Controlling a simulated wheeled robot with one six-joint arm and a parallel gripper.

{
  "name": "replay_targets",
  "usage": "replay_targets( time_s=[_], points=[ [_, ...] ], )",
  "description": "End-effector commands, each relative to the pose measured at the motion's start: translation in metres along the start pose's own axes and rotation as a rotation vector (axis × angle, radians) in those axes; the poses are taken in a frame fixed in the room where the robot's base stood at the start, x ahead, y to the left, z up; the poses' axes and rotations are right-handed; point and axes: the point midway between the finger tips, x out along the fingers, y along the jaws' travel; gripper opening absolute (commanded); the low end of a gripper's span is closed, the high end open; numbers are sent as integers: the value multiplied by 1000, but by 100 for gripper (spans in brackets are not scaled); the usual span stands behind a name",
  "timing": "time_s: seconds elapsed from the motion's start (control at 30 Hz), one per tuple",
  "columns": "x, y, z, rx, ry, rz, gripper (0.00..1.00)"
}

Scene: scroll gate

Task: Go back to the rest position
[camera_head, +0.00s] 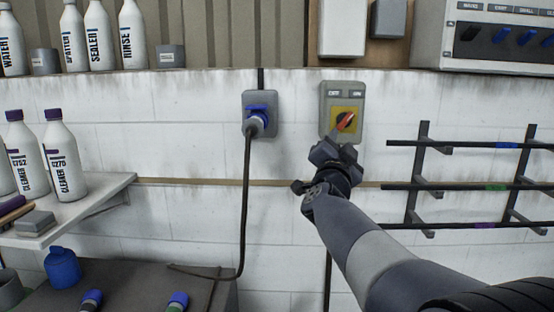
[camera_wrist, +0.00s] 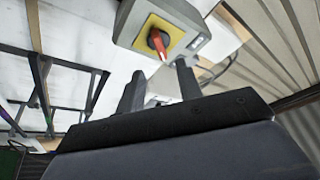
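My gripper (camera_head: 338,150) is raised in front of the white brick wall, just below the red rotary switch (camera_head: 346,122) in the head view. The switch knob sits on a yellow plate on a grey box (camera_head: 327,98) and is tilted. In the wrist view, my gripper (camera_wrist: 158,82) has its two fingers apart with nothing between them. There the red knob (camera_wrist: 157,41) lies beyond the fingertips. The fingers look clear of the knob, though the exact gap is hard to judge.
A blue plug (camera_head: 256,122) with a hanging cable sits in a wall socket to the left. A rack with bars (camera_head: 455,187) is at right. A shelf (camera_head: 85,212) with bottles is at left, above a dark bench (camera_head: 130,285). A control panel (camera_head: 490,35) is at upper right.

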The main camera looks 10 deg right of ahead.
Motion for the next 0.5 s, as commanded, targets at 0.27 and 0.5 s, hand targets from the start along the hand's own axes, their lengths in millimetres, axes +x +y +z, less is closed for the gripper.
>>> replay_targets(
  time_s=[0.27, 0.5],
  points=[
    [50, 0, -2, -2, 1, 3, 34],
    [84, 0, -1, -3, 0, 2, 34]
  ],
)
